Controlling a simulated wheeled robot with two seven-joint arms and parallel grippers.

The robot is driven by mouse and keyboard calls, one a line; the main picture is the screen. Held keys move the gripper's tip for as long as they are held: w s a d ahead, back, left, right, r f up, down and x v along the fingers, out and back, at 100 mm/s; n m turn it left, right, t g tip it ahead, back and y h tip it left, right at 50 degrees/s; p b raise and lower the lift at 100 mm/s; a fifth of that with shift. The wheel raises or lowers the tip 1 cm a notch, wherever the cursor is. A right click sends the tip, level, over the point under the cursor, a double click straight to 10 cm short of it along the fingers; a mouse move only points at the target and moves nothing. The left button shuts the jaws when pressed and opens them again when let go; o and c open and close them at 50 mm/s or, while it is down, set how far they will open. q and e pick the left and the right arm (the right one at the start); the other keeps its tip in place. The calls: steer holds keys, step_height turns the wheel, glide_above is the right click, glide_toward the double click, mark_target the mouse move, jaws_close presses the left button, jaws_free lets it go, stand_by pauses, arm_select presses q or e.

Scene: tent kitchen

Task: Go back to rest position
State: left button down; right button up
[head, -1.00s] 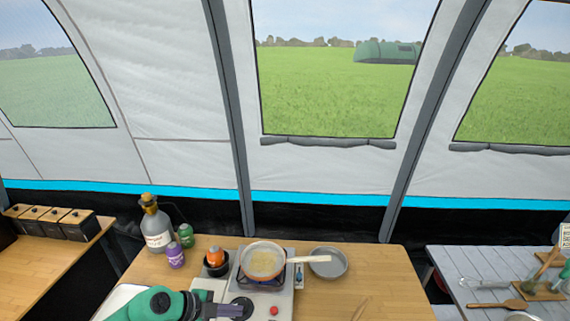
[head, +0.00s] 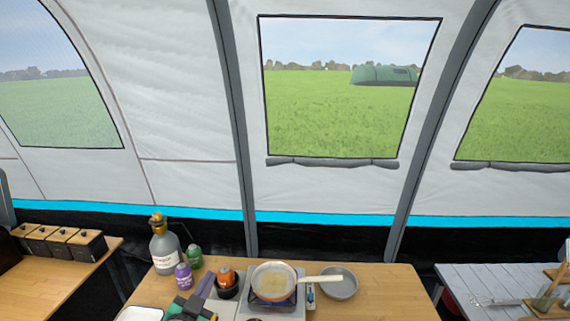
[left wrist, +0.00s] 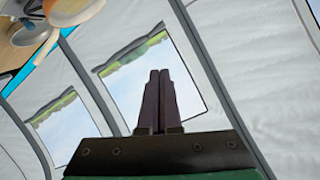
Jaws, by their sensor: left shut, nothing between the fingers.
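My left gripper (head: 208,284) is at the bottom of the head view, in front of the camp stove's left side. In the left wrist view its two dark fingers (left wrist: 159,74) lie together, shut with nothing between them, and point up toward the tent wall and window. My right gripper is in neither view.
A pan (head: 274,282) with pale food sits on the stove, its handle pointing right. Bare wood (head: 385,290) lies right.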

arm_select(q)
steer(key=s+a+f+n+g+y, duration=0.35)
steer(key=s+a+f+g, duration=0.3)
steer(key=s+f, duration=0.35)
steer(key=s+d+f+g+h, duration=0.1)
steer(key=s+f+g, duration=0.2)
steer(key=s, duration=0.3)
steer(key=s+d+f+g+h, duration=0.1)
steer(key=s+f+g+h, duration=0.15)
steer(key=s, duration=0.35)
step_height(320, 180, down, 27)
steer(key=s+g+y+b, duration=0.1)
steer(key=s+g+b, duration=0.1)
steer(key=b, duration=0.2)
steer(key=s+a+f+g+b, duration=0.1)
steer(key=s+a+f+b, duration=0.2)
steer(key=s+f, duration=1.4)
steer(key=shift+a, duration=0.15)
steer(key=shift+f, duration=0.1)
